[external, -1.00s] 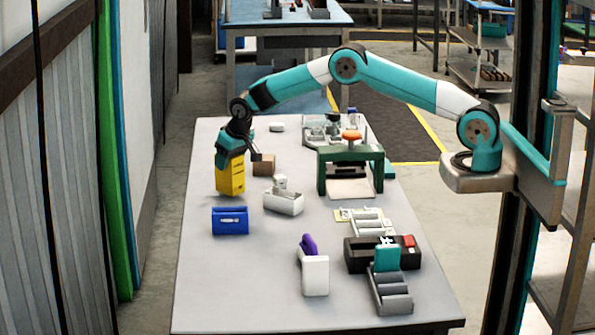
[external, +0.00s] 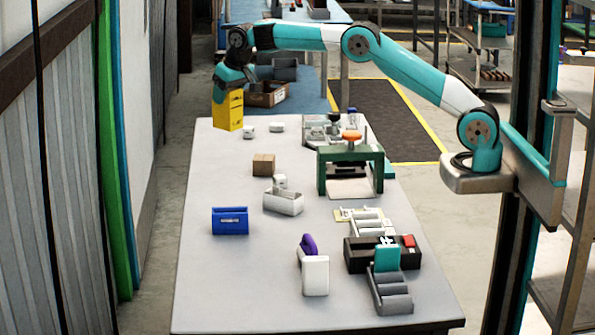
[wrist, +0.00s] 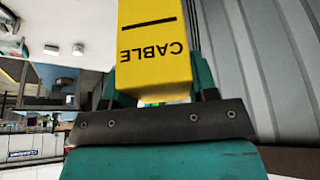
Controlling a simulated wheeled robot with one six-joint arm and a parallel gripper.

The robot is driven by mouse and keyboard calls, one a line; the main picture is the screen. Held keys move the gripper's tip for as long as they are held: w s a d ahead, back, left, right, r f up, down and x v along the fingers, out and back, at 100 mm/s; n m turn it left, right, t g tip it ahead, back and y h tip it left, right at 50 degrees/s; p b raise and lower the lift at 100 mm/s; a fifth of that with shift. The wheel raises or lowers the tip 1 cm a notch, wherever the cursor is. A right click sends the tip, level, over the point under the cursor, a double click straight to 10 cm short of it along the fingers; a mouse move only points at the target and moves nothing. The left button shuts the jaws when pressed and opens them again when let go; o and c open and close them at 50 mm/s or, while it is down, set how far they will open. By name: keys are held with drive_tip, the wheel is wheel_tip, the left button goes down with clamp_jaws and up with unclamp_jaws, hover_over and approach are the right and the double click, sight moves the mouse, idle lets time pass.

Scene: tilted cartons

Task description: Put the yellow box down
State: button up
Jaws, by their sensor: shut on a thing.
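The yellow box (external: 228,110) is at the far left corner of the grey table (external: 215,270), upright in the external view. My gripper (external: 228,86) is above it and shut on its upper part. In the wrist view the yellow box (wrist: 153,50) fills the top middle and shows the word CABLE upside down. My gripper (wrist: 152,98) grips its near end. I cannot tell whether the bottom of the box touches the table.
Two small white items (external: 277,126) sit right of the box. A green press frame (external: 350,155) is at the right. The left middle of the table is clear.

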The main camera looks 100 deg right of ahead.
drive_tip(key=a+n+t+y, duration=0.2)
drive_tip(key=a+n, duration=0.7)
drive_tip(key=a, duration=3.4)
drive_tip(key=shift+g+y, duration=0.3)
drive_tip(key=shift+y, duration=0.3)
drive_tip(key=shift+a+f+p, duration=0.15)
drive_tip(key=shift+f, duration=3.2)
drive_tip(key=shift+a+f+p, duration=0.1)
drive_tip(key=shift+a+f, duration=0.05)
drive_tip(key=shift+f, duration=3.15)
drive_tip(key=shift+a+f+p, duration=0.15)
drive_tip(key=shift+f, duration=3.2)
drive_tip(key=o, duration=0.9)
drive_tip(key=shift+o, duration=0.4)
